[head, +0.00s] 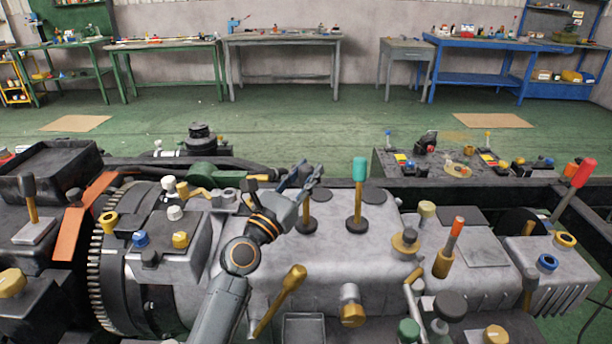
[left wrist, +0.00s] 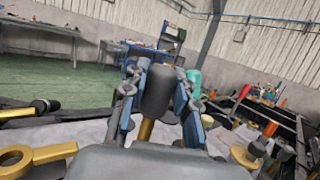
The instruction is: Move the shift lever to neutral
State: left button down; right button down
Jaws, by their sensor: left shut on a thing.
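A lever with a dark grey knob (left wrist: 158,90) and a brass stem stands between the two bluish fingers of my left gripper in the left wrist view. In the head view, my left gripper (head: 307,178) is shut on this lever above the grey gearbox housing (head: 330,262). There the knob is mostly hidden behind the fingers, and the lever's dark round base (head: 306,224) shows below. The lever looks close to upright. No marking shows which position is neutral. My right gripper is not in view.
A teal-knobbed lever (head: 358,172) stands just right of my left gripper. A gold lever (head: 281,297) leans near my left forearm. An orange-topped lever (head: 451,246) and a red-handled lever (head: 578,178) stand farther right. Several caps and knobs crowd the housing. Workbenches (head: 283,38) line the far wall.

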pick_arm(q)
jog(key=c, duration=1)
grip_release()
jog(key=shift+s+f, duration=0.1)
jog(key=v, duration=1.1)
jog(key=shift+s+a, duration=0.25)
jog(key=shift+s, duration=0.1)
jog(key=shift+f, duration=0.1)
